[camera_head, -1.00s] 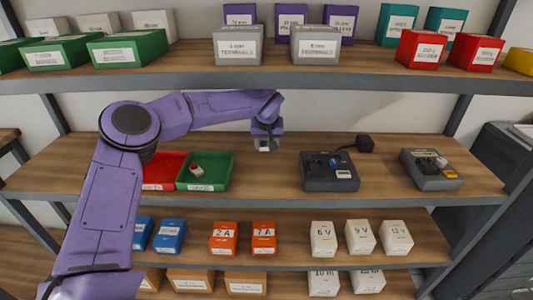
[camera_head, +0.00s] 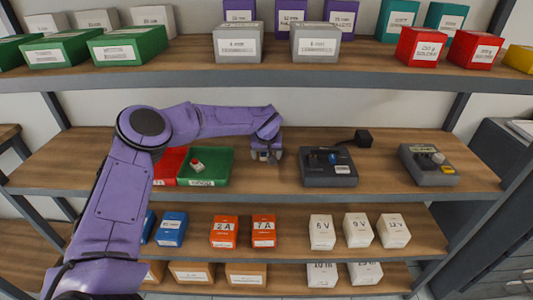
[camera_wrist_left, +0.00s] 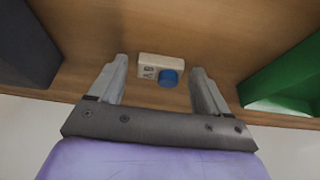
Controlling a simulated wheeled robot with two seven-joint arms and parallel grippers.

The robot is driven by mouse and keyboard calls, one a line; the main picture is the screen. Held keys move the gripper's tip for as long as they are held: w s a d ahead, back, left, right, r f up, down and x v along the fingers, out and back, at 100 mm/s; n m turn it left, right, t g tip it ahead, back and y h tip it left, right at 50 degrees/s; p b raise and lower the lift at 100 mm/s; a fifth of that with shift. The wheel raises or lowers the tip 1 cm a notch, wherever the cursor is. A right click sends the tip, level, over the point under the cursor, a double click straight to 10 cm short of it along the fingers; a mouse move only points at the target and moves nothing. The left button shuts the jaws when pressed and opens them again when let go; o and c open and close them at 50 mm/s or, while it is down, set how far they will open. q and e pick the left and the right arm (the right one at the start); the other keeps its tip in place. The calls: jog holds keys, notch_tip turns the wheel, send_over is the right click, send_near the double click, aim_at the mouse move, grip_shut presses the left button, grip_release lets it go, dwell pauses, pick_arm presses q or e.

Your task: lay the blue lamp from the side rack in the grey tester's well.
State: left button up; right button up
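The blue lamp (camera_wrist_left: 169,77) shows in the left wrist view as a round blue cap at a small whitish labelled rack (camera_wrist_left: 160,62) on the wooden shelf. My left gripper (camera_head: 266,155) is open, and the lamp lies between and just beyond its fingers (camera_wrist_left: 160,70) in the wrist view, with gaps on both sides. In the head view the gripper hides the lamp and rack. A dark grey tester (camera_head: 329,178) stands right of the gripper, with a blue part on top. Another grey device (camera_head: 430,178) with a round knob stands farther right. I cannot tell their wells clearly. My right gripper is out of view.
A green tray (camera_head: 208,183) with a small red and white piece stands just left of the gripper, beside a red tray (camera_head: 165,175). A black plug block (camera_head: 364,138) lies behind the tester. The upper shelf (camera_head: 180,72) overhangs. Bare shelf lies between the devices.

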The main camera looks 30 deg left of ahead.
pick_arm(q)
jog(key=shift+r, duration=0.1)
jog(key=b+v, duration=0.1)
jog(key=v, duration=0.6)
jog(key=shift+r, duration=0.3)
jog(key=shift+d, duration=0.1)
